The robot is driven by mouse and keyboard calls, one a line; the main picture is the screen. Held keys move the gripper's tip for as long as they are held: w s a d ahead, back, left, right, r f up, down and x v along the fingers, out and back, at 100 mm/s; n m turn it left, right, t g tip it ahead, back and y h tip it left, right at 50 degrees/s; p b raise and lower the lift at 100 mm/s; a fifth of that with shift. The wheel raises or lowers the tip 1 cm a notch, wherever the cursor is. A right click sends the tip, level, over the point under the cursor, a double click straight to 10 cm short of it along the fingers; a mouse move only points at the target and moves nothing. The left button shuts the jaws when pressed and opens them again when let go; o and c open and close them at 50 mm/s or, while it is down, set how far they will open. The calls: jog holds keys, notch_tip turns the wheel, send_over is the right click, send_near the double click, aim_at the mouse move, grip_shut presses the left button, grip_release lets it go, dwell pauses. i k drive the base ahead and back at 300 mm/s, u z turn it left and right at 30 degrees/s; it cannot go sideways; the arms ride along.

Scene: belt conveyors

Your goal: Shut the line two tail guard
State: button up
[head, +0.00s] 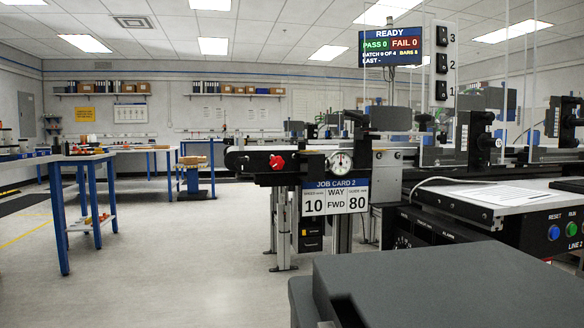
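The near end of a belt conveyor (240,160) is at the picture's middle, with a rounded black end pointing left. A red knob (277,162) and a round dial (341,162) are on its side. A card reading "JOB CARD 2" (336,196) hangs below them. A black upright piece with a slanted top (358,120) stands above the dial. I cannot tell which part is the tail guard, or whether it is open or shut. The right-hand console is labelled "LINE 2" (575,245). My gripper is not in view.
A blue-legged workbench (97,212) stands at the left, and a small blue stand (195,178) is farther back. A display reading "READY" (390,46) hangs above the line. Papers (505,192) lie on the right console. The floor (190,255) between bench and conveyor is clear.

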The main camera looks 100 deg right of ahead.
aim_at(316, 163)
jog(key=u, duration=0.05)
jog(key=k, duration=2.75)
jog(key=u, duration=0.1)
jog(key=i, duration=0.45)
jog(key=u, duration=0.5)
